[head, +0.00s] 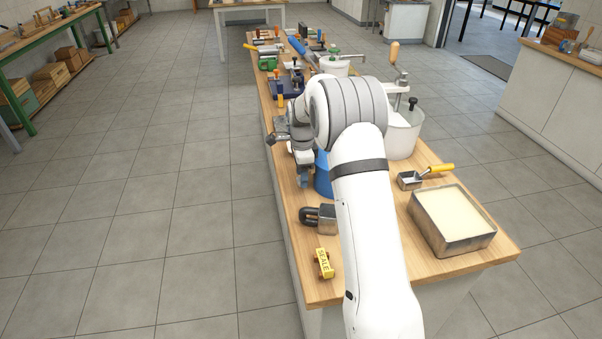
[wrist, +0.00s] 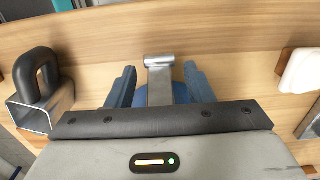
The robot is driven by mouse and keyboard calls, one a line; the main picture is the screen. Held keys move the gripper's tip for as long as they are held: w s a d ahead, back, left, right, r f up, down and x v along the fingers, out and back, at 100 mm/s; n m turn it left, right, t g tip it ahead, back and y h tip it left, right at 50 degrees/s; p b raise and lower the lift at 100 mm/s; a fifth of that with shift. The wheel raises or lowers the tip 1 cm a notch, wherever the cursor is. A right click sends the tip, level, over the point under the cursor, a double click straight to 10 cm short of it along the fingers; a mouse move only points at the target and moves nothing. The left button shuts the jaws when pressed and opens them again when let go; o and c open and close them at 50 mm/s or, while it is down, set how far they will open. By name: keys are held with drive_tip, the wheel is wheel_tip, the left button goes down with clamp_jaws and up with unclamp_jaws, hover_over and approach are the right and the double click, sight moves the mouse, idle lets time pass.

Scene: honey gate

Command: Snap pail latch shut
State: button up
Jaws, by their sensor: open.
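A blue pail (head: 323,176) stands on the wooden bench, mostly hidden behind my arm in the head view. In the wrist view, a metal strip with a rolled end, which looks like the latch (wrist: 160,80), sticks out between my fingers. My gripper (wrist: 159,70) is open, with one blue finger on each side of the strip and a gap visible on both sides. In the head view my gripper (head: 303,182) points down beside the pail, near the bench's left edge. Whether the latch lies flat or stands off the pail is hard to tell.
A metal block with a black looped handle (head: 320,218) sits near; it also shows in the wrist view (wrist: 38,88).

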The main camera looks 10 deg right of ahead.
drive_tip(key=c, duration=1)
drive_tip(key=shift+d+f+h+b, duration=0.1)
drive_tip(key=shift+f+h+b, duration=0.1)
drive_tip(key=shift+h+b, duration=0.35)
drive_tip(key=shift+d+f+h+b, duration=0.1)
drive_tip(key=shift+f+h+b, duration=0.2)
drive_tip(key=shift+h, duration=0.45)
drive_tip(key=shift+s+d+r+h, duration=0.1)
drive_tip(key=shift+r+h, duration=0.15)
drive_tip(key=shift+h, duration=0.05)
drive_tip(key=o, duration=1)
drive_tip(key=shift+r, duration=0.15)
